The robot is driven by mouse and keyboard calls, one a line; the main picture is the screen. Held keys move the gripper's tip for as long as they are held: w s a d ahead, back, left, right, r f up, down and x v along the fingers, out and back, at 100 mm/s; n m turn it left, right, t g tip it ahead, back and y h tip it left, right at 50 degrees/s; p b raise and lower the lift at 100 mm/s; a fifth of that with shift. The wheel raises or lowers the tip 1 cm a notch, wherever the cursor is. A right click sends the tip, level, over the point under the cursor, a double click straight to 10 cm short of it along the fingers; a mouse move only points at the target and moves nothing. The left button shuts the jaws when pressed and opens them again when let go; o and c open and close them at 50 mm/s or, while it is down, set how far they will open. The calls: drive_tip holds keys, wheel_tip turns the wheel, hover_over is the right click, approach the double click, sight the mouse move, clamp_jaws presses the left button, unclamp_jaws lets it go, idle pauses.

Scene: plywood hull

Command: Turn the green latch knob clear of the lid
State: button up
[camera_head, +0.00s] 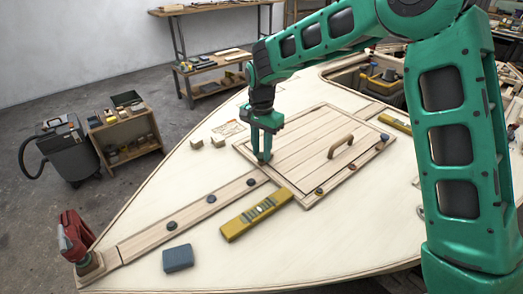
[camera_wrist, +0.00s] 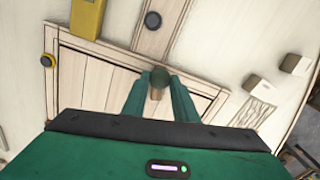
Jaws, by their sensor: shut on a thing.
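The plank lid (camera_head: 300,135) with its wooden bar handle (camera_head: 341,146) lies in the pale plywood deck. My gripper (camera_head: 263,158) points down at the lid's left corner, beside the end of the long plank strip. In the wrist view its fingers (camera_wrist: 159,88) are closed on a rounded green knob (camera_wrist: 160,76) at the lid's edge. A small tan part (camera_wrist: 157,94) shows between the fingers below the knob. In the head view the fingers mostly hide the knob. I cannot tell how far the latch overlaps the lid.
A yellow level (camera_head: 240,222) lies near the lid's front corner. Dark round knobs sit along the plank strip (camera_head: 150,238) and the lid's edge. An open hatch (camera_head: 350,78) lies behind.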

sight(262, 154)
drive_tip(key=n, duration=0.4)
drive_tip(key=shift+w+n, duration=0.1)
drive_tip(key=shift+n, duration=0.2)
drive_tip(key=n, duration=0.4)
drive_tip(key=shift+n, duration=0.3)
drive_tip(key=n, duration=0.3)
drive_tip(key=shift+r+n, duration=0.1)
drive_tip(key=shift+n, duration=2.4)
drive_tip(key=o, duration=1.1)
drive_tip(key=shift+c, duration=0.2)
wheel_tip(262, 154, up, 11)
drive_tip(key=shift+f, duration=0.2)
